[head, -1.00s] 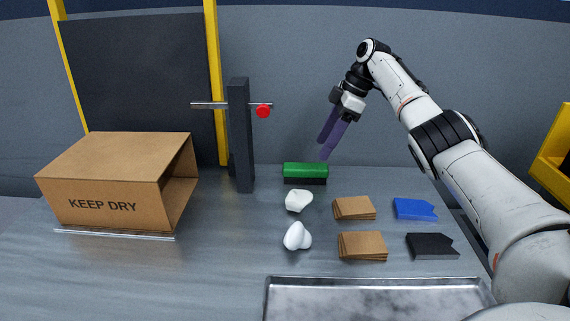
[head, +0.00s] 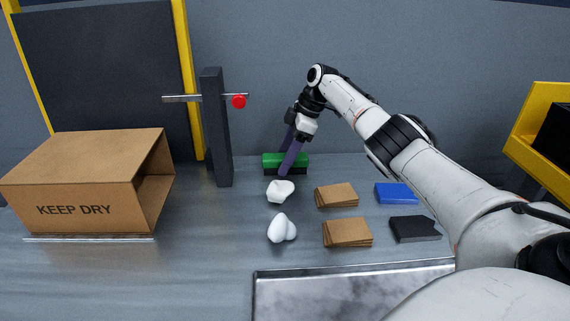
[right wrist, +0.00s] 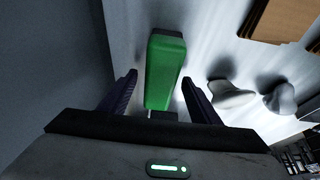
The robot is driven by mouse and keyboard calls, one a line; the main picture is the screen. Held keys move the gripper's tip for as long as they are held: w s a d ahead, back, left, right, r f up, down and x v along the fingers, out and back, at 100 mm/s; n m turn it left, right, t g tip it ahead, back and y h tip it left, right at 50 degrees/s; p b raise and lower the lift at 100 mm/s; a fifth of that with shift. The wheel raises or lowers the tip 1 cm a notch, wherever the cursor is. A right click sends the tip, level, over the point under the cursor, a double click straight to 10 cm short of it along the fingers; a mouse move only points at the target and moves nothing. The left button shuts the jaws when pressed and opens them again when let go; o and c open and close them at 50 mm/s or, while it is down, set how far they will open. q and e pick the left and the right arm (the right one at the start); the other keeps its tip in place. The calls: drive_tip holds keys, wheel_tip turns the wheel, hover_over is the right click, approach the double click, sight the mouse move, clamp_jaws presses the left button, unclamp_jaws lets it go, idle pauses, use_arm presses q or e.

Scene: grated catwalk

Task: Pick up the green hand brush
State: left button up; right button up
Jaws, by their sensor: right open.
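The green hand brush (head: 270,158) has a green top over dark bristles and sits on the grey table near the back wall. My right gripper (head: 281,162) is open at the brush, one finger in front of it and one behind. In the right wrist view the brush's green back (right wrist: 165,70) lies lengthwise between the two spread fingers of the gripper (right wrist: 159,79), with a gap on each side. Part of the brush is hidden by the front finger in the head view. My left gripper does not show.
White lumpy objects (head: 280,191) stand just in front of the brush. A dark post (head: 216,130) with a crossbar stands left of it, beyond it a cardboard box (head: 85,180). Brown card stacks (head: 336,195), a blue piece (head: 396,193) and a metal tray (head: 300,295) lie nearer and right.

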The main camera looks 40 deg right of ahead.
drive_tip(key=shift+f, duration=0.3)
idle(0.5)
drive_tip(key=shift+c, duration=0.4)
drive_tip(key=c, duration=1.1)
